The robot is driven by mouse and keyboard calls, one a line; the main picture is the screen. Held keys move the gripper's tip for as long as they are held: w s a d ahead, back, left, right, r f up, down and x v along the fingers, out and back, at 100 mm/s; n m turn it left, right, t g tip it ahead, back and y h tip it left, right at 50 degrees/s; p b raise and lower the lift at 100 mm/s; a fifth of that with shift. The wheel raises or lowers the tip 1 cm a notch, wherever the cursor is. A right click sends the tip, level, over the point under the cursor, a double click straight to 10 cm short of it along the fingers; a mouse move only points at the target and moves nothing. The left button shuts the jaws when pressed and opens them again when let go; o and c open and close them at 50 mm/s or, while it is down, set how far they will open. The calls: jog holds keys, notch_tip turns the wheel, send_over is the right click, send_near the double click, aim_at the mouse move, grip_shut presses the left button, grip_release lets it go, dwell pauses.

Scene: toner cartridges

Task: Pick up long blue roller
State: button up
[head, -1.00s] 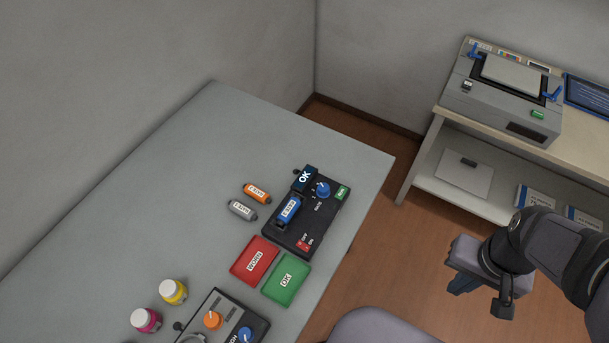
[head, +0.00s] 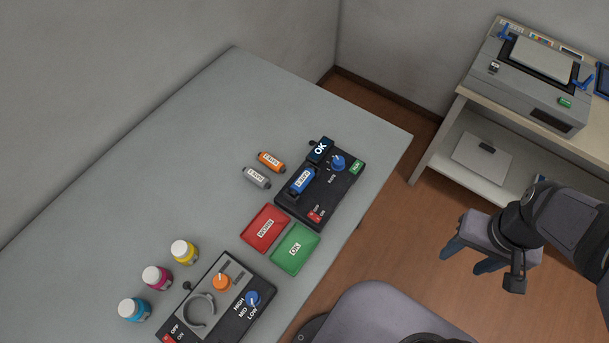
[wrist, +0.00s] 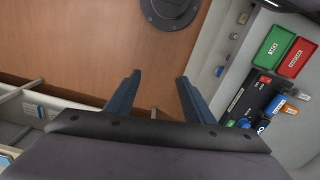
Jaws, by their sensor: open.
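The blue roller (head: 303,180) lies on the black tester box (head: 337,197) with the OK display, on the grey table. It also shows small in the wrist view (wrist: 275,104), at the right side. An orange roller (head: 271,162) and a grey roller (head: 257,177) lie on the table to the left of the box. My gripper (head: 470,259) is at the right in the head view, well apart from the table and over the floor. Its two fingers are spread and empty, and the wrist view shows bare floor between them (wrist: 155,92).
A red tray (head: 265,228) and a green tray (head: 295,248) lie in front of the tester. A second black box (head: 228,290) and several toner bottles (head: 157,277) are at the lower left. A printer (head: 530,80) stands on a shelf unit at the right. The table's back left is clear.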

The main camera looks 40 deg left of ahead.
jog(key=w+a+n+b, duration=0.2)
jog(key=w+a+n, duration=0.4)
jog(key=a+n, duration=0.2)
jog(key=n+t+b, duration=0.1)
jog(key=n+b, duration=0.3)
jog(key=n, duration=2.2)
send_over(302, 179)
jog(key=f, duration=0.5)
jog(key=a+f, duration=0.1)
jog(key=f, duration=0.1)
jog(key=shift+s+f, duration=0.15)
jog(key=shift+f, duration=0.05)
jog(key=shift+d+f+p, duration=0.1)
jog(key=shift+f+p, duration=0.5)
jog(key=shift+f, duration=0.45)
jog(key=shift+d+f+p, duration=0.25)
jog(key=shift+f+p, duration=0.2)
jog(key=shift+f, duration=0.05)
notch_tip(302, 179, down, 3)
jog(key=shift+d+f+p, duration=0.1)
jog(key=shift+d+p, duration=0.05)
jog(key=shift+p, duration=0.6)
jog(key=shift+w+f, duration=0.2)
jog(key=shift+f, duration=0.3)
